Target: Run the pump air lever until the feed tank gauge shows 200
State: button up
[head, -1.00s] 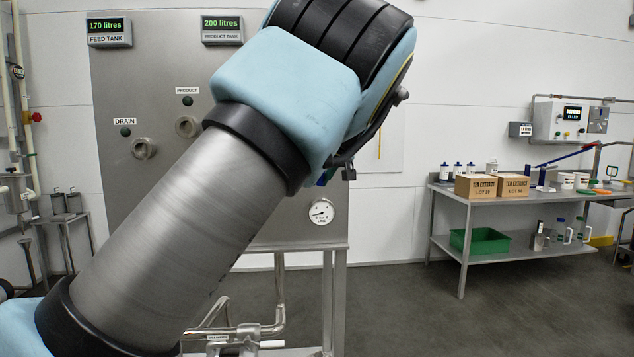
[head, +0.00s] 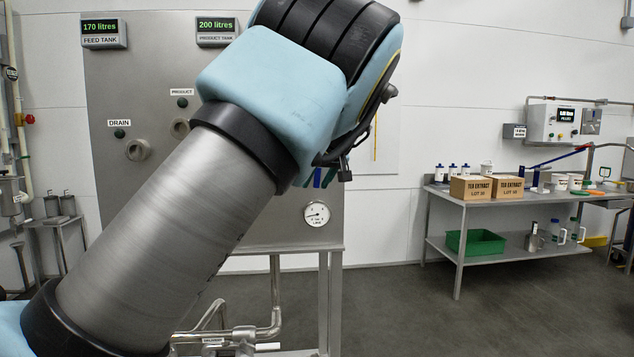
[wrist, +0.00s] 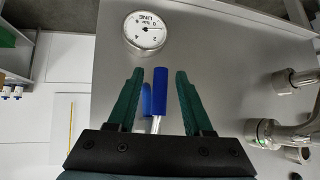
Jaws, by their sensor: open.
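The feed tank gauge (head: 102,32) reads 170 litres in green digits in the head view. A blue-handled lever (wrist: 161,88) with a metal shaft shows in the wrist view; I cannot read a label on it. A second blue piece (wrist: 147,99) is just left of it. My gripper (wrist: 160,76) has two dark green fingers, open, one on each side of the blue handle, with gaps visible. In the head view my arm hides most of the gripper; small blue and green bits show below the arm's end.
The product tank gauge (head: 217,31) reads 200 litres. A round line dial (head: 316,213) sits on the steel panel (head: 110,200). Steel pipes (head: 268,310) run below it. A steel table (head: 440,190) with boxes stands at the right; the floor before it is clear.

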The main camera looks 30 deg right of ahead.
jog(key=shift+r, duration=0.1)
jog(key=b+v, duration=0.1)
jog(key=v, duration=0.9)
jog(key=shift+s+r, duration=0.2)
jog(key=shift+s, duration=0.05)
jog(key=shift+a, duration=0.1)
dwell(6.5)
